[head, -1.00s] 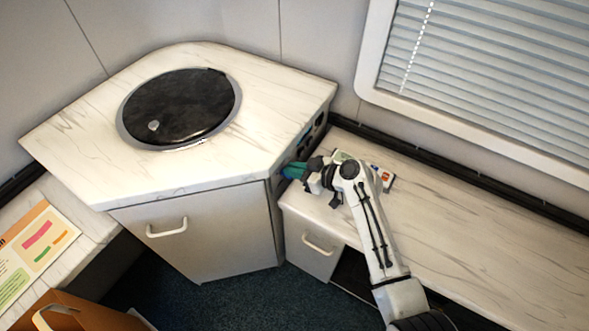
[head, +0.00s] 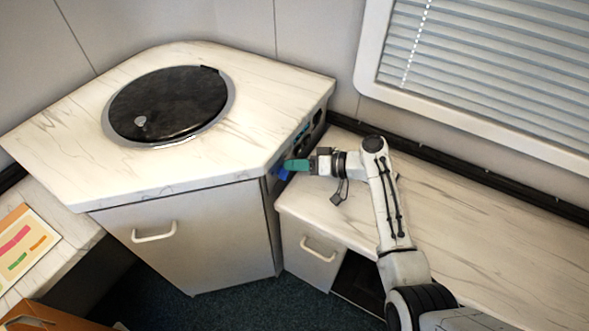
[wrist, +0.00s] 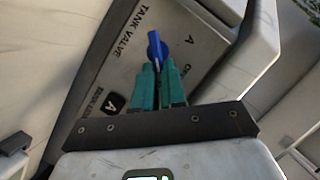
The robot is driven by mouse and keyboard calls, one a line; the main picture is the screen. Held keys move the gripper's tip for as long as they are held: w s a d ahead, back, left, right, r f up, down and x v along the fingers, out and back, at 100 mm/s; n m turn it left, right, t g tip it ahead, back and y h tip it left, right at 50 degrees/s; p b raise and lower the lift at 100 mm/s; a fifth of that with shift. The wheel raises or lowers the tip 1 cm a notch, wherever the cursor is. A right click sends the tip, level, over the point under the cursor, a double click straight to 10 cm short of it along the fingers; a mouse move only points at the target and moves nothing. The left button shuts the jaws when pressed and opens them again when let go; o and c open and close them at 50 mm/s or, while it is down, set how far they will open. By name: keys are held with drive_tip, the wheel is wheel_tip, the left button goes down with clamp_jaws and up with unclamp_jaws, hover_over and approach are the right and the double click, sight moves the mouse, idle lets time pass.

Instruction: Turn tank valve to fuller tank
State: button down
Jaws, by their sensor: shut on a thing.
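The tank valve is a blue handle (wrist: 157,48) on a pale panel (wrist: 205,52) marked "TANK VALVE" in the wrist view. In the head view a bit of the blue handle (head: 281,173) shows at the side of the corner cabinet. My gripper (wrist: 158,72) has green fingers, shut on the near part of the handle. In the head view my gripper (head: 287,165) reaches left to the panel. The fingers hide part of the handle, and I cannot read any tank levels.
The corner cabinet (head: 250,120) has a marbled top and a round black lid (head: 170,103). A marbled counter (head: 480,220) runs under my arm, below the window blind (head: 490,70). A pale raised edge (wrist: 255,50) stands close right of the panel.

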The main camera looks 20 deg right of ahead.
drive_tip(key=shift+w+d+f+m+y+b, duration=0.15)
drive_tip(key=shift+d+f+m+y+b, duration=0.1)
drive_tip(key=shift+m+y+b, duration=0.35)
idle(0.3)
drive_tip(key=c, duration=1.2)
unclamp_jaws()
drive_tip(key=v, duration=1)
drive_tip(key=shift+d+r, duration=0.2)
drive_tip(key=shift+d, duration=0.1)
